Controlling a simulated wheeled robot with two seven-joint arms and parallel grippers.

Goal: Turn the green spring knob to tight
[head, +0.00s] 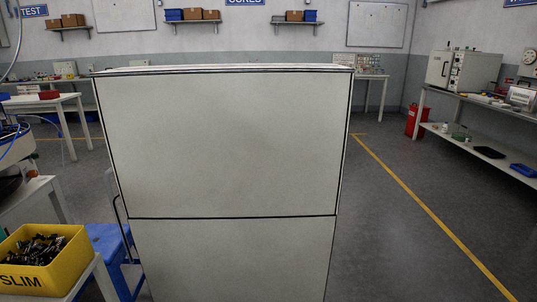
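I cannot make out a green spring knob anywhere in the head view. A large pale panel or cabinet (225,145) with black edges stands right in front of me and fills the middle of the picture. It hides much of the room behind it. Neither of my grippers is in view.
A yellow bin (72,262) marked SLIM, full of small dark parts, is at the lower left by a blue stool (108,245). A workbench (480,104) with equipment stands at the right. A red canister (416,121) is beside it. The floor (400,230) at right is clear.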

